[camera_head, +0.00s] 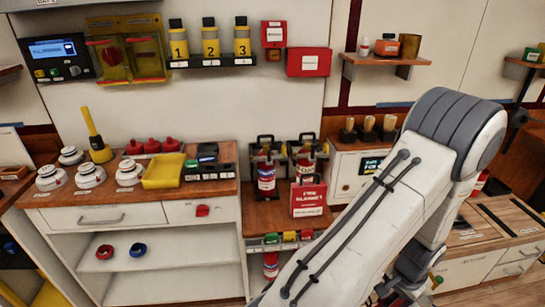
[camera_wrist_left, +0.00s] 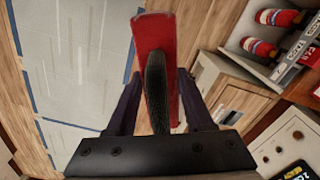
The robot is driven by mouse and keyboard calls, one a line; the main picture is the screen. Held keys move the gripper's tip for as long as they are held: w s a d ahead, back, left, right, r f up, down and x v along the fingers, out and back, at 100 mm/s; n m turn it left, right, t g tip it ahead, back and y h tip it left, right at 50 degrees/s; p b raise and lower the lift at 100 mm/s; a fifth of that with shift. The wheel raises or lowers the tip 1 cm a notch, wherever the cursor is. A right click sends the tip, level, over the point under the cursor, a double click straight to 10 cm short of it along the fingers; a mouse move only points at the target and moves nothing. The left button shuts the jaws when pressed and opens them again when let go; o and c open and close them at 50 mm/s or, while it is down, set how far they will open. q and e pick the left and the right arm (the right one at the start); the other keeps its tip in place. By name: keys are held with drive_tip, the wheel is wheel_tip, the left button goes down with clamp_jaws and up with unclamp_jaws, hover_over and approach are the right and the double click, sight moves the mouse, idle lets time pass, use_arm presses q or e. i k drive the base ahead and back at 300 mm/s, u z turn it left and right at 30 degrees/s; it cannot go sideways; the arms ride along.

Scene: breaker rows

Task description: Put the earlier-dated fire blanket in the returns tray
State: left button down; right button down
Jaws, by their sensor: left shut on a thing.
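My left gripper (camera_wrist_left: 158,76) is shut on a red, flat-sided thing (camera_wrist_left: 150,32) with a black strap or handle, seen nearly edge-on in the left wrist view. It looks like a fire blanket pack, but no date or print shows. In the head view a red pack lettered as a fire blanket (camera_head: 308,200) stands on the lower counter in the middle. Its date is too small to read. A yellow tray (camera_head: 163,171) lies on the left counter; I cannot tell whether it is the returns tray. My right gripper does not show.
Extinguishers (camera_head: 266,178) stand behind the lettered pack. A red box (camera_head: 308,62) hangs on the wall. Sensor-like white discs (camera_head: 89,174) and a yellow torch-like tool (camera_head: 96,140) crowd the left counter. My large arm covers the lower right of the head view.

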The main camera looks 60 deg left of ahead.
sight(167, 173)
drive_tip(key=u, duration=1.65)
